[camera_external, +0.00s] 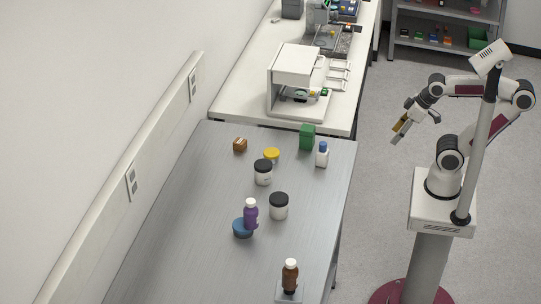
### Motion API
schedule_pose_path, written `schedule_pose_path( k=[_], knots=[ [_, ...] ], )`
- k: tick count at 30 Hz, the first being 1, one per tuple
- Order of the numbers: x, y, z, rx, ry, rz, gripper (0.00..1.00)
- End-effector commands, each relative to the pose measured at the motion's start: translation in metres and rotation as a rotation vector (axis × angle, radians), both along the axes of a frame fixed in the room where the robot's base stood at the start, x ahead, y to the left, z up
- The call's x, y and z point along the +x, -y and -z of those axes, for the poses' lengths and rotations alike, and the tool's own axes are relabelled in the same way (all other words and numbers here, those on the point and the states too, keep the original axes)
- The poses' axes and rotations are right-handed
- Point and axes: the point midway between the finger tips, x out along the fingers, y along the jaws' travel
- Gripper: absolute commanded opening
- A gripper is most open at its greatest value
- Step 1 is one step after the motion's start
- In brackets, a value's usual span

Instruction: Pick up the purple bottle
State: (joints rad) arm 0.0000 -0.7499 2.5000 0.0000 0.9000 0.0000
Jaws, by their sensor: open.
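The purple bottle (251,215) has a white cap and stands upright on the grey metal table (190,225). A blue round container (241,229) is close at its lower left; I cannot tell whether they touch. My gripper (397,133) is open and empty. It hangs to the right of the table, above the floor, well apart from the bottle.
Near the bottle are two black-lidded white jars (279,207) (263,173). A brown bottle (290,275) stands in front. Farther back are a yellow-lidded container (271,155), green box (307,137), blue-capped bottle (322,155) and brown box (240,145). The table's left is clear.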

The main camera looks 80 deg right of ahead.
Motion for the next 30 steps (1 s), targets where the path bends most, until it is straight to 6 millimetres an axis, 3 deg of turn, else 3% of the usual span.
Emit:
schedule_pose_path(
  k=[20, 26, 30],
  knots=[
    [0.002, 0.000, 0.000, 0.000, 0.002, -0.001, 0.55],
    [0.019, -0.001, -0.005, -0.010, 0.026, -0.010, 0.55],
    [0.046, -0.002, -0.010, -0.023, 0.064, -0.024, 0.55]
  ],
)
